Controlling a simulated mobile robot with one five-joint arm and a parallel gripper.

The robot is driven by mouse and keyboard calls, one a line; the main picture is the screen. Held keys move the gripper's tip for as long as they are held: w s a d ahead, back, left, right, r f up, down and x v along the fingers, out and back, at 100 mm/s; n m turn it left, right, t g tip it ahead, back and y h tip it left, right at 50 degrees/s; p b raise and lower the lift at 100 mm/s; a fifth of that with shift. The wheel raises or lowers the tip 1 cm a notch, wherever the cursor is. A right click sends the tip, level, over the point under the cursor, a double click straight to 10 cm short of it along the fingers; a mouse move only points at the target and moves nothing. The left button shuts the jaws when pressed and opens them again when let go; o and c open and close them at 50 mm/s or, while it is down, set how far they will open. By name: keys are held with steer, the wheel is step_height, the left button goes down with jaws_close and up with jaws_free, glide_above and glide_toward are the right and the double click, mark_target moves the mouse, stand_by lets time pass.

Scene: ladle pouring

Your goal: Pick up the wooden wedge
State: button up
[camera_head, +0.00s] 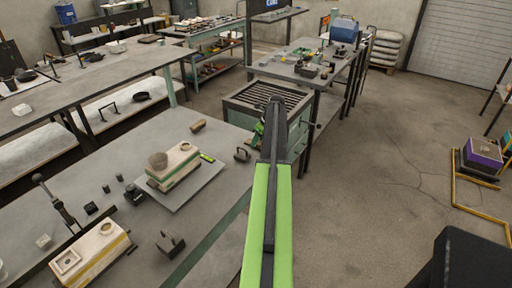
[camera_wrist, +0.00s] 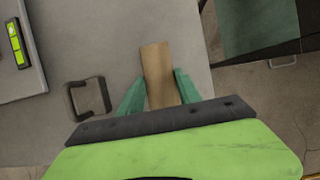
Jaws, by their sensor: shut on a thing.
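The wooden wedge (camera_wrist: 156,58) is a long, light brown piece seen from above in the wrist view. My gripper (camera_wrist: 160,77) is shut on it, with one green finger along each side. The wedge's far end sticks out beyond the fingertips over the grey tabletop. Its near end is hidden behind the dark bar of my gripper. I cannot tell whether it touches the table or is slightly above it. In the head view my arm hides the wedge and most of the gripper, near the table's far right corner.
A dark metal handled piece (camera_wrist: 88,98) lies left of my gripper. A green level (camera_wrist: 16,42) lies on a pale board (camera_wrist: 32,77). The board also carries a mould with a cup (camera_head: 158,161). A brown block (camera_head: 198,126) lies farther back. A grated bench (camera_head: 268,98) stands beyond.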

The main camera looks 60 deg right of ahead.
mark_target(260, 142)
jaws_close()
steer(key=shift+r, duration=0.1)
steer(key=shift+r+p, duration=0.3)
steer(key=shift+p, duration=0.1)
steer(key=p+v, duration=0.3)
steer(key=w+p+v, duration=0.1)
steer(key=shift+s+d+r+p, duration=0.2)
steer(key=shift+d+r+p, duration=0.15)
steer(key=shift+r, duration=0.15)
steer(key=s+d+r+p, duration=0.5)
steer(key=s+d, duration=0.1)
steer(key=s, duration=0.2)
steer(key=shift+s+r, duration=0.25)
steer(key=shift+s, duration=0.05)
